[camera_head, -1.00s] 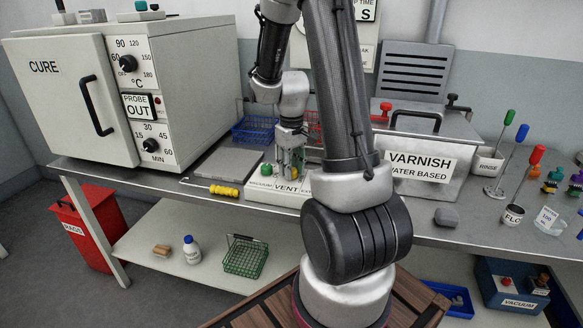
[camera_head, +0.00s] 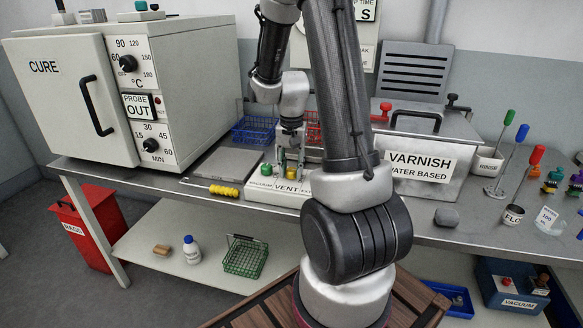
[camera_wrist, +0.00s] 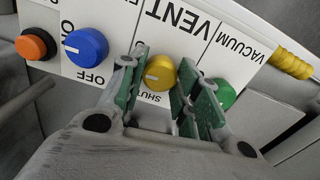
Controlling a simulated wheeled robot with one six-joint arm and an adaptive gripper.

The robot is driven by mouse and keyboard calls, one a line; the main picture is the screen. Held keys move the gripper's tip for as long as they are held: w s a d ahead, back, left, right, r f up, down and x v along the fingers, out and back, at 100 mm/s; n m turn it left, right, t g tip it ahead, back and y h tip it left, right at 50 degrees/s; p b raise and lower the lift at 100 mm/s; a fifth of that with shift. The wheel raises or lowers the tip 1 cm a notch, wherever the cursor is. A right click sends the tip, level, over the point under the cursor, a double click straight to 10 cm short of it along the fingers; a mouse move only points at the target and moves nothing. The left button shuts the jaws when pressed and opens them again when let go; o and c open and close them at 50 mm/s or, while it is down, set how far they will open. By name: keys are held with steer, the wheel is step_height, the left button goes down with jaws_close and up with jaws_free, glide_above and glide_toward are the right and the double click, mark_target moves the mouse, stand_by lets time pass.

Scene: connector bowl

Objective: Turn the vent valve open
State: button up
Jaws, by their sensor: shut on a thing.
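The vent valve is a yellow knob (camera_wrist: 160,73) on the white panel (camera_wrist: 118,25), under the upside-down word VENT in the wrist view. Its pale pointer mark lies toward the left of that picture, and a partly hidden SHUT label is beside it. My gripper (camera_wrist: 161,80) has its green-padded fingers on both sides of the knob, shut on it. In the head view my gripper (camera_head: 289,160) is down at the panel (camera_head: 262,186), and its fingers largely hide the knob.
A green knob (camera_wrist: 225,94) sits close beside my right finger in the wrist view. A blue knob (camera_wrist: 86,47) and an orange button (camera_wrist: 36,44) are to the left. A yellow-handled tool (camera_head: 224,190) lies left of the panel, and the varnish tank (camera_head: 432,155) stands right.

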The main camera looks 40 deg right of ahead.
mark_target(292, 169)
steer(key=shift+m, duration=0.6)
steer(key=o, duration=1)
step_height(292, 169, up, 12)
stand_by(0.5)
